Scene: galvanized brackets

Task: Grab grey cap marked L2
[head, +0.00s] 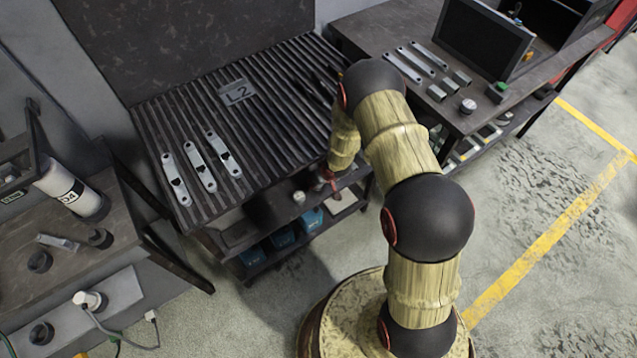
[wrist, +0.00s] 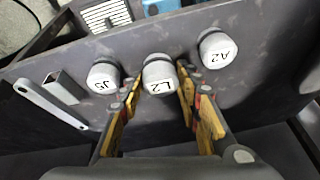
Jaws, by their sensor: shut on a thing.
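The grey cap marked L2 (wrist: 160,74) stands on a dark shelf in the middle of the wrist view, its lettering upside down. My gripper (wrist: 160,88) is around it, one yellow-padded finger on each side, and is shut on it. A similar cap marked J5 (wrist: 103,76) stands close to the left finger. A cap marked A2 (wrist: 218,50) stands to the right, a little farther off. In the head view my gripper (head: 326,180) is small and partly hidden by my arm at the slatted table's front edge; the L2 cap cannot be made out there.
A flat bar (wrist: 50,104) and a square tube (wrist: 64,88) lie left of the caps. The slatted table (head: 270,135) holds an L2 plate (head: 237,92) and flat brackets (head: 198,167). Blue bins (head: 283,238) sit underneath. Another bench (head: 375,25) stands at the right.

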